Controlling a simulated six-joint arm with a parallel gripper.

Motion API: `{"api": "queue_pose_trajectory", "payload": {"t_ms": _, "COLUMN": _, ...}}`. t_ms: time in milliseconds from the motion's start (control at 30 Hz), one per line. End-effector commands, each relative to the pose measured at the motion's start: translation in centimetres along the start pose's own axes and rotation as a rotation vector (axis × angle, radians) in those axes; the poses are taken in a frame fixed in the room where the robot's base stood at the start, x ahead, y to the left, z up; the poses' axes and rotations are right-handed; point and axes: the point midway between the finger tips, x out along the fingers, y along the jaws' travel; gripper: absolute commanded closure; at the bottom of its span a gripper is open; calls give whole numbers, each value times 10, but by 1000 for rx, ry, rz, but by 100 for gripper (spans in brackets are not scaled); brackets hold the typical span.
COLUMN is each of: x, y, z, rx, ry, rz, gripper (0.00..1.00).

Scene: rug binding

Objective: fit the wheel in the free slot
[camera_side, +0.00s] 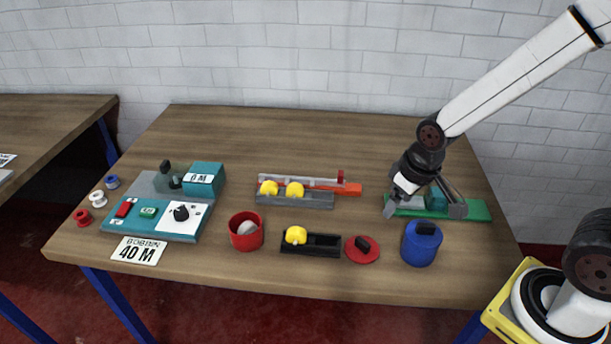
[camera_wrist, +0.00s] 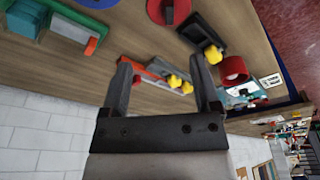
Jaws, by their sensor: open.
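Two yellow wheels (camera_side: 295,189) sit in the left part of a grey holder (camera_side: 318,201); its right end looks empty. A third yellow wheel (camera_side: 296,235) sits at the left end of a black holder (camera_side: 325,244), whose right part is empty. I cannot tell which is the task's wheel or slot. My gripper (camera_side: 426,209) is at the green board (camera_side: 476,210) on the right, well away from both holders. In the wrist view my gripper (camera_wrist: 163,84) is open and empty, with the grey holder (camera_wrist: 152,70) and black holder (camera_wrist: 197,32) beyond it.
A teal block (camera_side: 438,198) stands on the green board. A red-and-orange tool (camera_side: 350,188) lies behind the grey holder. A red cup (camera_side: 246,232), red lid (camera_side: 361,250) and blue pot (camera_side: 421,246) stand along the front. A teal machine (camera_side: 150,218) is left. The back table is clear.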

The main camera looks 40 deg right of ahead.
Motion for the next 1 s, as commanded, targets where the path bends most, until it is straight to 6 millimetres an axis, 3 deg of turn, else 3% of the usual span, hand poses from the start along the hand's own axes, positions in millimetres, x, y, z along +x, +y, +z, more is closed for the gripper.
{"api": "queue_pose_trajectory", "payload": {"t_ms": 267, "x": 19, "y": -24, "z": -58, "rx": -197, "ry": -58, "rz": -20, "gripper": 21}}
{"api": "queue_pose_trajectory", "payload": {"t_ms": 600, "x": 56, "y": -71, "z": -124, "rx": -473, "ry": -136, "rz": -52, "gripper": 21}}
{"api": "queue_pose_trajectory", "payload": {"t_ms": 800, "x": 80, "y": -99, "z": -150, "rx": -617, "ry": -174, "rz": -71, "gripper": 21}}
{"api": "queue_pose_trajectory", "payload": {"t_ms": 1000, "x": 93, "y": -116, "z": -161, "rx": -697, "ry": -196, "rz": -83, "gripper": 21}}
